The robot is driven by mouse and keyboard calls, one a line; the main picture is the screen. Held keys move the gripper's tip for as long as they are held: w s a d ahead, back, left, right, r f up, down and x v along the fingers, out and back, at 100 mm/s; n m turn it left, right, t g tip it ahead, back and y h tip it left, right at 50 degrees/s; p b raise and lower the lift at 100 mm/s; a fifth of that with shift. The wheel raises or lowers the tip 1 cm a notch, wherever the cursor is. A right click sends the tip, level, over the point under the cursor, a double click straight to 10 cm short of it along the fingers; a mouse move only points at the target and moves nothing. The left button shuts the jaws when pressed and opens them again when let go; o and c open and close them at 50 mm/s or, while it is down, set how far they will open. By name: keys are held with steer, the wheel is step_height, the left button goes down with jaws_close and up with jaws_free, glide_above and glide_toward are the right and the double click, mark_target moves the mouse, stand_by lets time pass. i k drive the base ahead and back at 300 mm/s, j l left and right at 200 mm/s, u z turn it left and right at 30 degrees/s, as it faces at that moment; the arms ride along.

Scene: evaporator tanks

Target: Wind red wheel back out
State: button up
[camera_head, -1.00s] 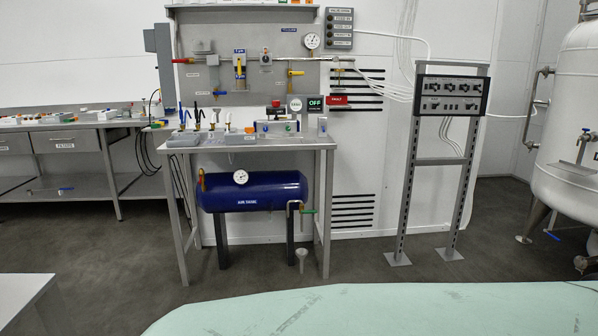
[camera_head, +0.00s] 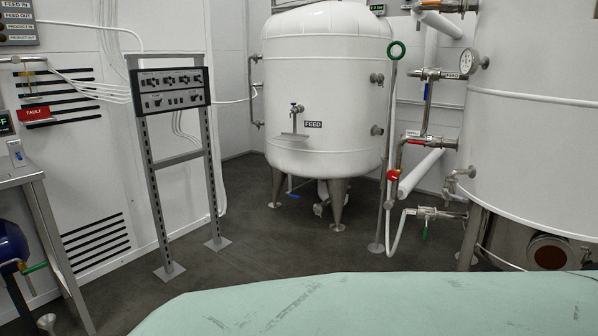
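A small red part (camera_head: 393,175) sits on the pipework between the two white tanks, right of the middle of the view. It is too small to tell whether it is a wheel or a lever, or how far it is wound. A valve with a green handle (camera_head: 425,229) is on a lower pipe to the right of the red part. My gripper is not in view.
The white FEED tank (camera_head: 322,85) stands on legs at the back; a larger white tank (camera_head: 530,130) fills the right. A control panel stand (camera_head: 170,90) is at left, beside a grey bench (camera_head: 25,172). Dark floor (camera_head: 235,240) is free between the stand and the FEED tank.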

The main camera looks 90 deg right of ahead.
mark_target(392, 174)
steer(key=z, duration=3.15)
steer(key=i+z, duration=0.1)
steer(key=i+u, duration=0.3)
steer(key=i, duration=1.7)
